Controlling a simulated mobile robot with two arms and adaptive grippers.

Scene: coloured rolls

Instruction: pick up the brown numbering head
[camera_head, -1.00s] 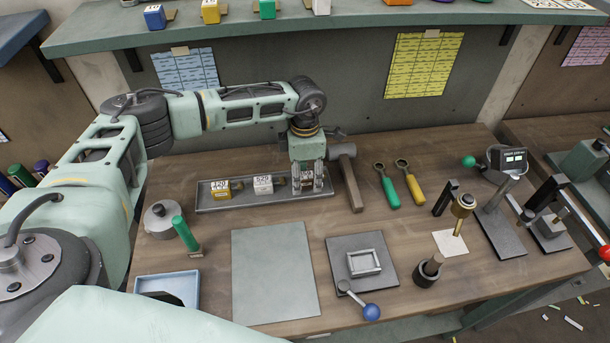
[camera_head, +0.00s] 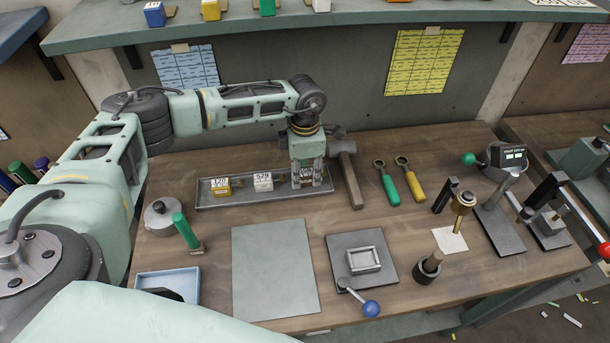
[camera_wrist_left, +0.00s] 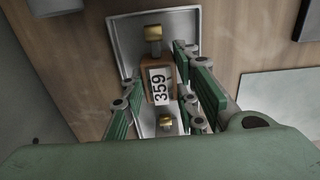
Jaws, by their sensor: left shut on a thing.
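The brown numbering head (camera_wrist_left: 159,68) shows in the left wrist view with a white label reading 359, between the green fingers of my left gripper (camera_wrist_left: 158,98). In the head view my left gripper (camera_head: 308,180) points down at the right end of the grey tray (camera_head: 222,202), shut on the head, which it mostly hides there. I cannot tell whether the head touches the tray. A yellow head (camera_head: 220,188) labelled 120 and a white head (camera_head: 263,182) labelled 529 sit in the tray to the left. My right gripper is not in view.
A hammer (camera_head: 349,178) lies just right of the tray. Green (camera_head: 388,187) and yellow (camera_head: 411,182) handled wrenches lie further right. A grey mat (camera_head: 275,270) is in front, and a green-handled stamp (camera_head: 187,232) stands at left. The shelf (camera_head: 330,26) runs above.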

